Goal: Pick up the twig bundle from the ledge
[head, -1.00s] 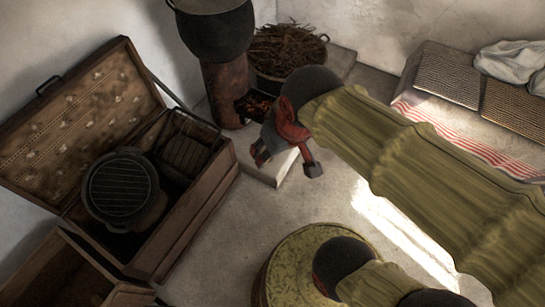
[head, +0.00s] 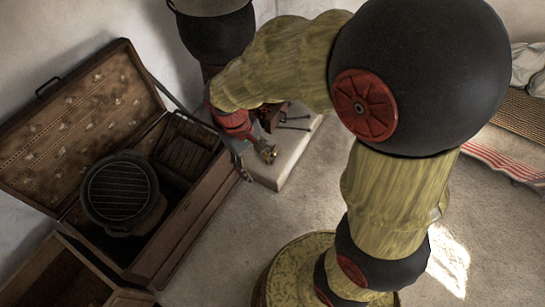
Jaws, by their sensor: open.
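My gripper (head: 257,166) is open, at the near left edge of the pale ledge (head: 288,165), beside the chest. Its red body is tilted and its fingers point down. A small yellowish-brown thing (head: 269,154) shows at the right finger. I cannot tell whether it is the twig bundle or part of the finger, nor whether anything lies between the fingers. A few thin dark bars (head: 295,120) lie at the back of the ledge, to the right of the gripper. My arm covers much of the area behind.
A black pot (head: 215,35) sits on the stove behind my arm. An open wooden chest (head: 190,215) holding a round grill (head: 120,190) stands close left of my gripper. Pale floor lies clear between.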

